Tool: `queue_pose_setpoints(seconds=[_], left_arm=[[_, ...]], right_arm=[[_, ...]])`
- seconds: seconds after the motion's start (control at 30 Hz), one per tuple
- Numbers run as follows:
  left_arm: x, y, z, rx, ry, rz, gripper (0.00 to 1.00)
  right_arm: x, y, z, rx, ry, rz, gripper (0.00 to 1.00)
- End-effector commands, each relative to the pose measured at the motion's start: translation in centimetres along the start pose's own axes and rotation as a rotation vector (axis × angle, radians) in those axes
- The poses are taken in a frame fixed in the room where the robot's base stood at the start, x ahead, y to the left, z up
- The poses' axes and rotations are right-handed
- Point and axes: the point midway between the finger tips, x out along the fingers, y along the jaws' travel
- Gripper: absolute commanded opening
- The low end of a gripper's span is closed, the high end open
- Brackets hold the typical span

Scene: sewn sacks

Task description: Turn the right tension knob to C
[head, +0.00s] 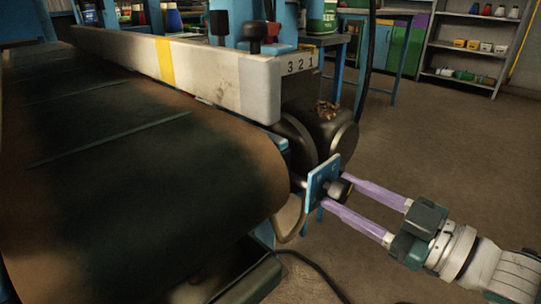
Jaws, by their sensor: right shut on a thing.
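A black knob (345,187) sits on a small blue plate (322,183) at the near right end of the conveyor. My right gripper (336,190) comes in from the lower right, with one long purple finger on each side of the knob, and is shut on it. The fingers hide part of the knob, and I cannot read any letter or pointer on it or the plate. My left gripper is not in view.
The dark conveyor belt (140,180) fills the left, with a pale rail (205,77) marked 3 2 1 behind it. A dark roller housing (330,125) stands just above the plate. A cable (318,268) lies on the floor below. The floor at right is open, with shelves (470,50) far back.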

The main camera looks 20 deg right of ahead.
Motion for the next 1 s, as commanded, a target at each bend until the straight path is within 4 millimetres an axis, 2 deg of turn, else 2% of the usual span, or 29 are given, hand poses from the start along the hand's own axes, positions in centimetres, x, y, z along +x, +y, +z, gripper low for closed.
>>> queue_pose_setpoints(seconds=[0.33,0.37,0.6,0.87,1.0], left_arm=[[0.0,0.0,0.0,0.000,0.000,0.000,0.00],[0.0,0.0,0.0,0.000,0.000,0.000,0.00],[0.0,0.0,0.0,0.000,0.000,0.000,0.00],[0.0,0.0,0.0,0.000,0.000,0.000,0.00],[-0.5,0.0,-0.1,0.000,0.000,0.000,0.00]], right_arm=[[0.0,0.0,-0.1,0.000,0.003,0.000,0.00],[0.0,0.0,-0.1,0.000,0.003,0.000,0.53],[0.0,0.0,-0.1,0.000,0.002,0.000,0.80],[-0.1,0.0,0.0,0.000,0.000,0.000,0.80],[-1.4,0.0,-0.1,0.000,-0.003,0.000,0.80]])
